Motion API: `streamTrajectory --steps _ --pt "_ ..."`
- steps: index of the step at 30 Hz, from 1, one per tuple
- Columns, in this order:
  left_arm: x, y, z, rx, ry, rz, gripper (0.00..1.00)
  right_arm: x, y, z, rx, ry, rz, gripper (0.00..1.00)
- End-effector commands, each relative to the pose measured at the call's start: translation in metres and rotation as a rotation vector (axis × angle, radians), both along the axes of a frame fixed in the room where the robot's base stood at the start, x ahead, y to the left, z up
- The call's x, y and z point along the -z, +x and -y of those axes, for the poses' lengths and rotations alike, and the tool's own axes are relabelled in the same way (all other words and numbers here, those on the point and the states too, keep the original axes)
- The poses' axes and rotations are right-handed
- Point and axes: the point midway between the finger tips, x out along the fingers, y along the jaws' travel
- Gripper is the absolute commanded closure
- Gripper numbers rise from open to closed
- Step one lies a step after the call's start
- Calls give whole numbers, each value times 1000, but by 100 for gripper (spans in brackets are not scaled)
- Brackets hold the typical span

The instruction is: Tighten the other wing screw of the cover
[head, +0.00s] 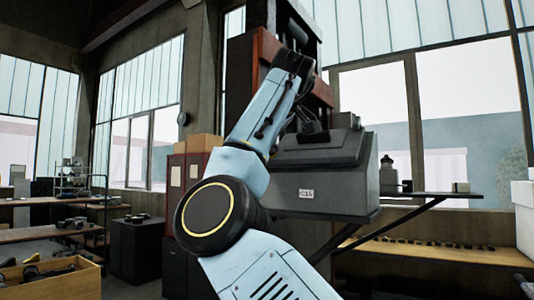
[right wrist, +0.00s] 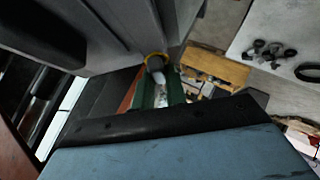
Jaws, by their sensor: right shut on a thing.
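The dark grey cover (head: 325,165), a box-like housing with a small white label, hangs in front of the red-brown column in the head view. My right arm rises from the bottom and bends over at a black wrist. My right gripper (head: 309,124) is at the top left edge of the cover, dark against dark and partly hidden by the arm. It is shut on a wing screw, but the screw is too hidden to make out. In the right wrist view, grey casing (right wrist: 105,30) fills the upper left, and the jaws are not clear. My left gripper is out of view.
A shelf (head: 430,194) with a dark bottle (head: 387,174) stands right of the cover. The red-brown column (head: 240,75) rises behind my arm. A wooden crate (head: 50,283) and benches are at the far left. A long bench (head: 440,252) runs below the windows.

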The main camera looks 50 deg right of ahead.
Motion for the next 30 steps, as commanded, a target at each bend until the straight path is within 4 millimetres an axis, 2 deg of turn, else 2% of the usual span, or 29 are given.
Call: streamTrajectory --steps 11,17,21,30 --pt "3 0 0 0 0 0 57 0 1 0 45 5 33 100" --pt "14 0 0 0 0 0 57 3 1 -1 210 11 156 100" --pt "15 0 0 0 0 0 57 1 1 0 330 22 245 100" --pt "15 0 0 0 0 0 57 0 0 0 360 26 270 100"
